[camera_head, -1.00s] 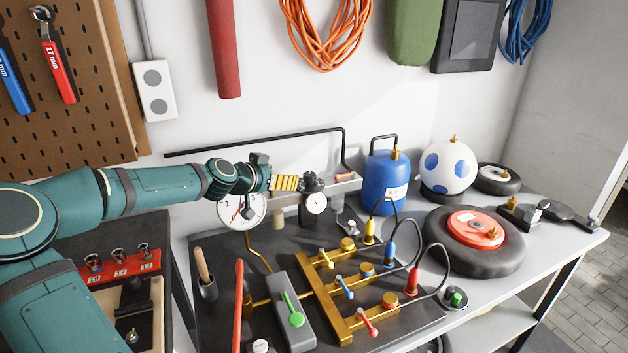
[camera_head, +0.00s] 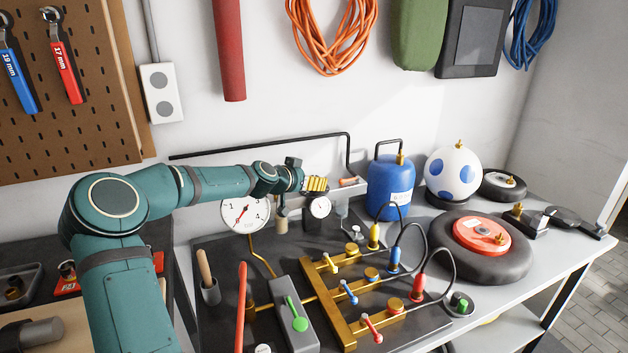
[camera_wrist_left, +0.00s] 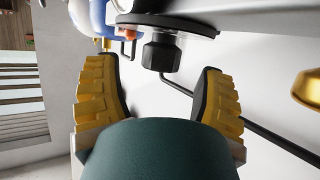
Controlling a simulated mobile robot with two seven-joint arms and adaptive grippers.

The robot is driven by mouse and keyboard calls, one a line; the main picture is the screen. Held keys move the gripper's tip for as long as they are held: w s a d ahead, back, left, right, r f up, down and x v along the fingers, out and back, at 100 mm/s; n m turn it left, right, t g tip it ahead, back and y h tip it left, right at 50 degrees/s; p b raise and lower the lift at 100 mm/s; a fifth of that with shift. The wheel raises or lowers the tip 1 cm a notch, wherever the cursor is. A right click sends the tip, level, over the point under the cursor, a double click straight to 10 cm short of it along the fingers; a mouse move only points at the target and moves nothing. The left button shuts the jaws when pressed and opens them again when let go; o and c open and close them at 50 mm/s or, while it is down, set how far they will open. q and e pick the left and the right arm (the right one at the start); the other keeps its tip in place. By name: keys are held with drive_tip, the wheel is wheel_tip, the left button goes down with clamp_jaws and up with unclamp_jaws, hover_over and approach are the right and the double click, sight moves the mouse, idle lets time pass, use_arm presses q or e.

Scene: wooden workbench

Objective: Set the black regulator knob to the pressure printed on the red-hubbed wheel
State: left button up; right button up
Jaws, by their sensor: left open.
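My left gripper (camera_head: 317,184) has yellow ribbed fingers and is open at the regulator near the wall. The black regulator knob (camera_wrist_left: 161,52) shows in the left wrist view between the spread fingertips, with a gap on each side. In the head view the gripper hides most of the knob. The regulator's small white dial (camera_head: 320,207) faces out just below the gripper. The red-hubbed wheel (camera_head: 447,249) lies flat on the bench at the right, with a black tyre. Its hub (camera_head: 467,232) carries a pale label too small to read. My right gripper is out of view.
A large white gauge (camera_head: 240,221) stands left of the regulator. A blue tank (camera_head: 388,180) and a blue-spotted white ball (camera_head: 462,163) stand to its right. A brass manifold (camera_head: 347,330) with coloured levers and hoses fills the bench front. A black pipe (camera_head: 260,143) runs along the wall.

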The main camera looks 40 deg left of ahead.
use_arm(q)
drive_tip(key=shift+x, duration=1.3)
drive_tip(key=shift+c, duration=0.2)
drive_tip(key=c, duration=1.1)
